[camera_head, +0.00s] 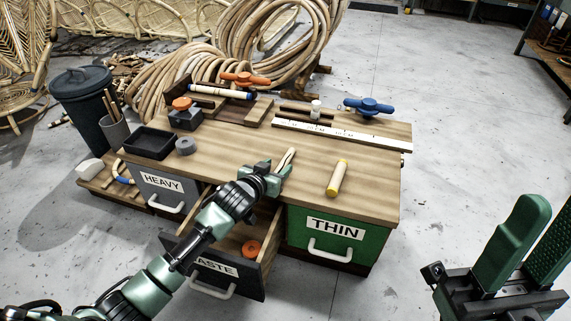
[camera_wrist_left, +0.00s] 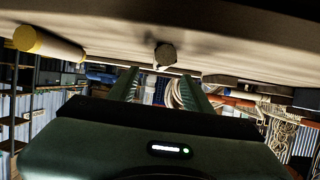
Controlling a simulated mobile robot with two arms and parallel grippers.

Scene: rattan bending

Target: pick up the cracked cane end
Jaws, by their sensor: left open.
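A short pale cane piece (camera_head: 288,157) lies on the workbench top, just beyond my left gripper; it looks like the cracked end, but the crack is too small to make out. My left gripper (camera_head: 274,172) is open and low over the front part of the bench. In the left wrist view a dark, rough stub (camera_wrist_left: 165,54), apparently this piece seen end-on, shows ahead, between the lines of the open fingers (camera_wrist_left: 165,88). Nothing is between the fingertips. My right gripper (camera_head: 530,240) is at the lower right, off the bench, open and empty.
A yellow-ended cylinder (camera_head: 337,178) lies right of my left gripper; it also shows in the left wrist view (camera_wrist_left: 45,43). The pulled-out waste drawer (camera_head: 262,226) holds an orange item. A heavy drawer (camera_head: 165,189) and a green thin drawer (camera_head: 338,240) flank it. Clamps stand farther back.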

